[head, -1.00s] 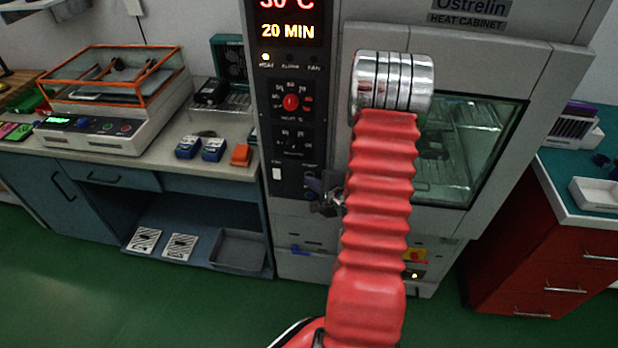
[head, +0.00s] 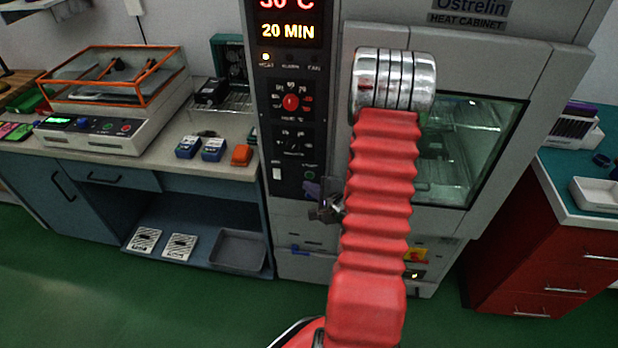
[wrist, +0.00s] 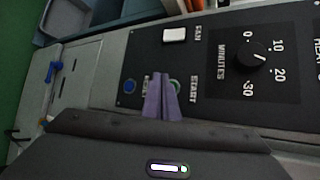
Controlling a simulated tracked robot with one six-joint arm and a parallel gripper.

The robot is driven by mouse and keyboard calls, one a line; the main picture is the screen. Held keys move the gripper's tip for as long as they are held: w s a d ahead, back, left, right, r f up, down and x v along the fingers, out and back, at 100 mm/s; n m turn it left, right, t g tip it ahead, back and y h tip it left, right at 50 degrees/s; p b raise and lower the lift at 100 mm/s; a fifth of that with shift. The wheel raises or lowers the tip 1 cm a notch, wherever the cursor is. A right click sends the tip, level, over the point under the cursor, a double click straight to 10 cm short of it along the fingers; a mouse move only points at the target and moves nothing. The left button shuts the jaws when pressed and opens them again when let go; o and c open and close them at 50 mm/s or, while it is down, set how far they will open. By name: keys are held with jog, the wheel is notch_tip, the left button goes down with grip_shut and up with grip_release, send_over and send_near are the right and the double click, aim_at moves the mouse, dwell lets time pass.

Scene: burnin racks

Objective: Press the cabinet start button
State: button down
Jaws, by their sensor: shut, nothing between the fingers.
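The heat cabinet (head: 440,60) stands in the middle of the head view, with a dark control panel (head: 268,150) down its left side. The start button (wrist: 176,85) is a green-ringed round button beside the START label in the wrist view. My gripper (wrist: 161,104) is shut and empty, its purple fingers pointing at the panel just beside the button and partly covering it. I cannot tell whether the tips touch it. In the head view my gripper (head: 314,189) is small and dark at the panel's lower end, left of my red arm.
A blue button (wrist: 130,86) sits left of my fingers, and a white fan switch (wrist: 174,35) and the minutes knob (wrist: 252,55) lie farther up the panel. The cabinet's glass door (head: 465,150) is closed. A bench (head: 235,170) stands left and a red drawer unit (head: 520,240) right.

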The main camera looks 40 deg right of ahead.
jog(key=s+a, duration=0.2)
jog(key=a, duration=0.1)
jog(key=shift+s+a, duration=0.15)
jog(key=shift+s, duration=0.1)
dwell(1.0)
